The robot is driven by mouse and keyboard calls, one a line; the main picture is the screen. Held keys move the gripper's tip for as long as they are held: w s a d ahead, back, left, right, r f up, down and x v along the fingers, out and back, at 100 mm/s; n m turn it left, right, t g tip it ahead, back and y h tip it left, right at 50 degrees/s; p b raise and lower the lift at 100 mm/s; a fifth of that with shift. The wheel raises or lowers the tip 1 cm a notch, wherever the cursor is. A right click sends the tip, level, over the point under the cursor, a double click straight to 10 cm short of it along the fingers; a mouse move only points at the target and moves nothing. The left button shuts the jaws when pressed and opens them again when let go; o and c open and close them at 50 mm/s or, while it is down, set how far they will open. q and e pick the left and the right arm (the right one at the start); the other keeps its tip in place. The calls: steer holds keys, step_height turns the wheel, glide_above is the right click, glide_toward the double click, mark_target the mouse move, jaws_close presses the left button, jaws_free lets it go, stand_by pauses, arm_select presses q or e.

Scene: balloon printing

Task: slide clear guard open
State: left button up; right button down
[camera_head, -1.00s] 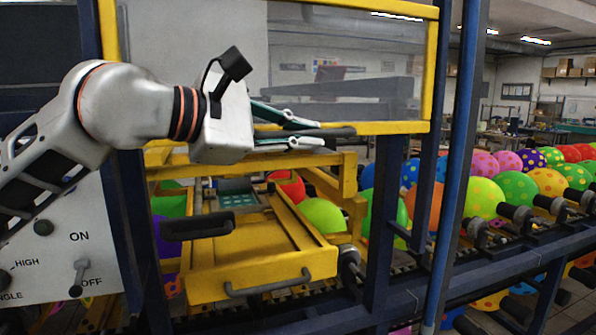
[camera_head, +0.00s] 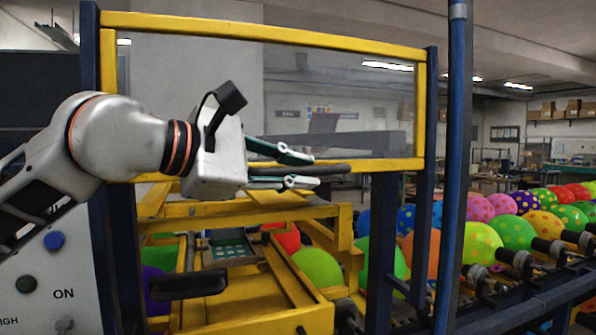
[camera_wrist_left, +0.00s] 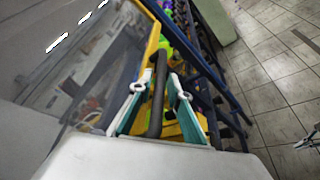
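The clear guard (camera_head: 345,105) is a transparent panel in a yellow frame, standing upright at the front of the machine in the head view. A dark bar handle (camera_head: 335,168) runs along its bottom rail; it also shows in the left wrist view (camera_wrist_left: 157,95). My left gripper (camera_head: 314,170) has one finger above and one below this handle, with little room between, and looks shut on it. In the left wrist view, the fingers (camera_wrist_left: 162,80) lie on either side of the handle.
Below the guard is a yellow drawer-like frame (camera_head: 285,300) with a black grip (camera_head: 190,285). Dark blue posts (camera_head: 383,240) and a blue pole (camera_head: 452,180) stand to the right. Several dotted balloons (camera_head: 515,232) line the conveyor. A switch panel (camera_head: 45,275) is at lower left.

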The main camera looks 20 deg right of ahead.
arm_select(q)
steer(key=shift+a, duration=0.1)
steer(key=v, duration=1.1)
steer(key=shift+s+a+r, duration=0.15)
steer(key=shift+s+a, duration=0.05)
steer(key=shift+a, duration=0.1)
